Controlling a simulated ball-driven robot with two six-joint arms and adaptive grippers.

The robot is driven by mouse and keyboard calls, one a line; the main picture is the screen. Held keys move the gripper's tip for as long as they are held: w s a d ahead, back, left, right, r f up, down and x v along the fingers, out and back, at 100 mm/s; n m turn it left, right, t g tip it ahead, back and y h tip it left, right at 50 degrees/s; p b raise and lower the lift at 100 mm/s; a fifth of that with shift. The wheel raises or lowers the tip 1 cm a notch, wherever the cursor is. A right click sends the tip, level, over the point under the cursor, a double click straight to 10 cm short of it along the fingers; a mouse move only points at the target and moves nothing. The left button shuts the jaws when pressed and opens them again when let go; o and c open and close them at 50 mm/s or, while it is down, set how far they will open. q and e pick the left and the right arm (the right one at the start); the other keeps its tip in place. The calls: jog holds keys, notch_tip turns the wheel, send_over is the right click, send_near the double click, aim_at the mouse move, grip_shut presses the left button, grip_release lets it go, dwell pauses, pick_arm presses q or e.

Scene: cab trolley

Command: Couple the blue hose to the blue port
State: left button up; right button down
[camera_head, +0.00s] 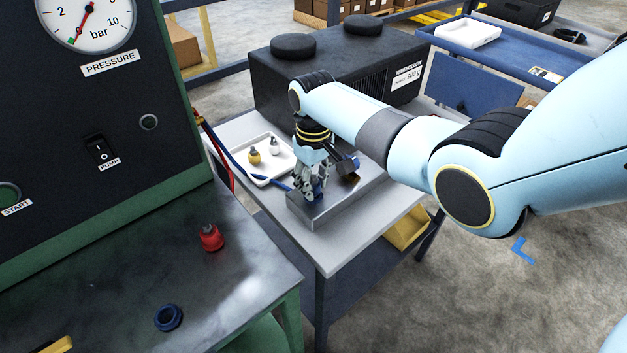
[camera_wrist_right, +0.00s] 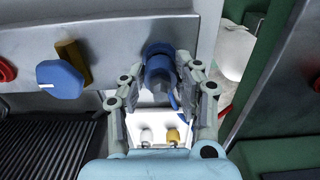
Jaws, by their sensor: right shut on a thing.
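My right gripper (camera_head: 314,194) is shut on the blue hose end at the grey metal block (camera_head: 330,212) on the trolley. In the wrist view the gripper (camera_wrist_right: 164,92) has one finger on each side of the blue hose end (camera_wrist_right: 158,72). I cannot tell whether the hose end is seated in anything or only close to the block. A blue ring-shaped fitting (camera_head: 168,317) and a red fitting (camera_head: 210,237) stand on the green-edged bench. My left gripper is not in view.
The white tray (camera_head: 262,139) holds a yellow and a white fitting. A black box (camera_head: 345,70) stands behind the block. The dark gauge panel (camera_head: 75,120) stands at left. A blue knob (camera_wrist_right: 60,80) shows beside the gripper. The trolley's front top is clear.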

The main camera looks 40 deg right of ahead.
jog(key=shift+f, duration=0.4)
jog(key=c, duration=0.9)
grip_release()
jog(key=shift+o, duration=0.2)
notch_tip(320, 180, up, 12)
jog(key=shift+r, duration=0.1)
jog(key=o, duration=0.9)
jog(key=shift+c, duration=0.2)
